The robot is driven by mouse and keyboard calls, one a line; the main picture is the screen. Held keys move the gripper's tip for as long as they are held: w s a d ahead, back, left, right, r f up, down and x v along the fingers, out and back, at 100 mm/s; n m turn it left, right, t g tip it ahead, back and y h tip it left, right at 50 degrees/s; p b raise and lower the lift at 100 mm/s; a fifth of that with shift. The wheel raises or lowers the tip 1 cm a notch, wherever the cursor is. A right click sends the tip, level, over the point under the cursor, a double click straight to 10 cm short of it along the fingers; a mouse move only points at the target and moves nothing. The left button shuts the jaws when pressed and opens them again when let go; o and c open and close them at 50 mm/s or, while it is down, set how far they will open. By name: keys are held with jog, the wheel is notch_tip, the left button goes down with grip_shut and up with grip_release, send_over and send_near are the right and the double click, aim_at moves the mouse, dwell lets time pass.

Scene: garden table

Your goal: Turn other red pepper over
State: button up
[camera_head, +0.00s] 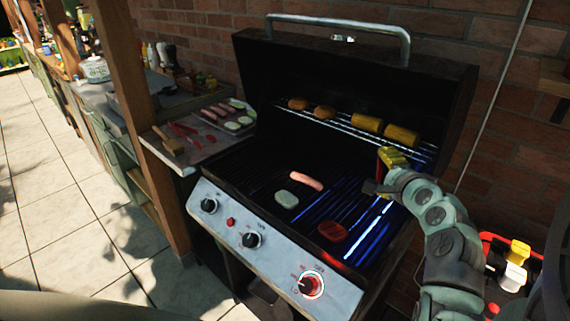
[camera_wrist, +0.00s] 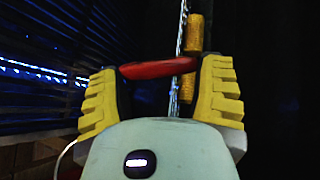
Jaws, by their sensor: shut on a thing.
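My gripper (camera_head: 392,158) is above the right side of the grill, near the upper rack. In the wrist view my gripper (camera_wrist: 168,78) has its yellow fingers shut on a red pepper (camera_wrist: 158,68), held crosswise between them. Another red pepper piece (camera_head: 332,231) lies flat on the front right of the main grate (camera_head: 260,200), apart from my gripper.
A sausage (camera_head: 306,181) and a pale green slice (camera_head: 287,199) lie on the grate. Corn (camera_head: 401,135) and browned pieces (camera_head: 324,112) sit on the upper rack. The raised lid (camera_head: 350,75) stands behind. A food tray (camera_head: 188,150) is at left.

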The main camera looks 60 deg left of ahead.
jog(key=m+p, duration=0.2)
jog(key=m+t+p, duration=0.1)
jog(key=m+p, duration=0.1)
jog(key=m, duration=0.1)
jog(key=m+p, duration=0.2)
jog(key=shift+s+a+f+m+t, duration=0.1)
jog(key=shift+s+m+t, duration=0.15)
jog(key=shift+m+t, duration=0.05)
jog(key=f+m, duration=0.1)
jog(key=m, duration=0.2)
jog(key=f+m+t+b, duration=0.1)
jog(key=f+m, duration=0.1)
jog(key=m, duration=0.1)
jog(key=f+m+t+h+b, duration=0.1)
jog(key=m, duration=0.3)
jog(key=shift+s+a+f, duration=0.1)
jog(key=shift+s+f, duration=0.1)
jog(key=shift+s, duration=0.05)
jog(key=m, duration=0.2)
jog(key=f+m+t+b, duration=0.1)
jog(key=m, duration=0.1)
jog(key=shift+h, duration=0.4)
jog(key=f+b, duration=0.5)
jog(key=shift+w, duration=0.2)
jog(key=shift+f+b, duration=0.3)
jog(key=shift+b, duration=0.25)
jog(key=shift+f, duration=0.1)
jog(key=o, duration=1.1)
